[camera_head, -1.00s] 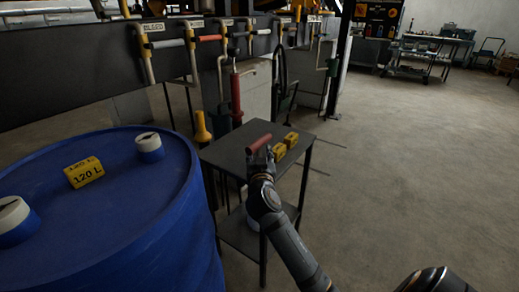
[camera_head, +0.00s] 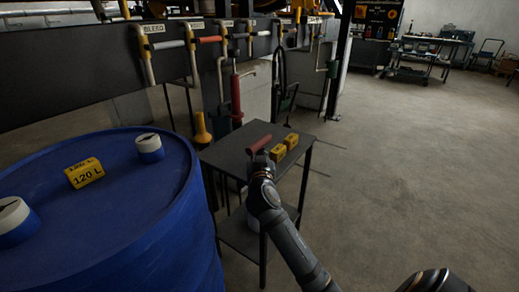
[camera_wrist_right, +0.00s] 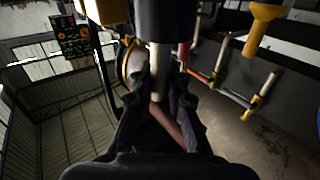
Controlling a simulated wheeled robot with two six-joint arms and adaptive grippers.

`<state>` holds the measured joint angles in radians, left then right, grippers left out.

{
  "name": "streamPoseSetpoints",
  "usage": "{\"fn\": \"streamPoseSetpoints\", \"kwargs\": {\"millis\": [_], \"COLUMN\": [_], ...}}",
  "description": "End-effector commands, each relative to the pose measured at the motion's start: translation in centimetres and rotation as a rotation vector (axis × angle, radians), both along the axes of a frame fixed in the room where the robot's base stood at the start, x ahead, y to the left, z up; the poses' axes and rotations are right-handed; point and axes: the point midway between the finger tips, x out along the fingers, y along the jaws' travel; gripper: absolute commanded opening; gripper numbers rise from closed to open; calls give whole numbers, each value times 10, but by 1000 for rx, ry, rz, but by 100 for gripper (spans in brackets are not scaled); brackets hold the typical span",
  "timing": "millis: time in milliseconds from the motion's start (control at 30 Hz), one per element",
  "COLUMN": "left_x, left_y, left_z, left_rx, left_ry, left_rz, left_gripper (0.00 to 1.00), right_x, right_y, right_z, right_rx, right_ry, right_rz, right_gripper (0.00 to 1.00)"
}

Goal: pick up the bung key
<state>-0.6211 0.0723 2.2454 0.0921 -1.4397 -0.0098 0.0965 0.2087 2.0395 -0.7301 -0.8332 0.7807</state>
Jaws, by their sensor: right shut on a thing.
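The bung key (camera_head: 259,144) shows as a red bar handle at the small dark table, just beyond my right gripper (camera_head: 261,157). In the right wrist view, the red bar (camera_wrist_right: 167,118) lies between the two dark fingers of my right gripper (camera_wrist_right: 160,105), with a grey shaft (camera_wrist_right: 159,70) and a dark cylinder in line above it. The right gripper is shut on the key. The fingers partly hide it, and I cannot tell whether it touches the table. My left gripper is not in view.
Two yellow blocks (camera_head: 284,147) stand on the small table (camera_head: 228,153), right of the key. A blue drum (camera_head: 110,215) with white-and-blue caps and a yellow "120 L" block stands at left. Pipes and valve handles line the wall behind.

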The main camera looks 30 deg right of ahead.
Motion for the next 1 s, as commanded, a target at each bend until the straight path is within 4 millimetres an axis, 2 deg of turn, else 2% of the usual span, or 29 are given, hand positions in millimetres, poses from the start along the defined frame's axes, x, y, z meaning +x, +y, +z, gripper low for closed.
{"fn": "streamPoseSetpoints", "kwargs": {"millis": [200,267,367,467,533,700,1000], "left_x": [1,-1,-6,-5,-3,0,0], "left_y": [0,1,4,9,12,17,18], "left_z": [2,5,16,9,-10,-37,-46], "left_rx": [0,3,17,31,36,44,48], "left_ry": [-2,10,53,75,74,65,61], "left_rz": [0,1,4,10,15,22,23], "left_gripper": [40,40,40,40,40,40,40], "right_x": [0,0,0,0,0,0,0], "right_y": [0,0,0,0,0,0,0], "right_z": [4,12,36,61,74,96,101], "right_rx": [-1,-1,-1,0,0,0,0], "right_ry": [-1,-3,-6,-6,-6,-2,-1], "right_rz": [0,0,0,0,0,-1,0], "right_gripper": [0,0,0,0,0,0,0]}}
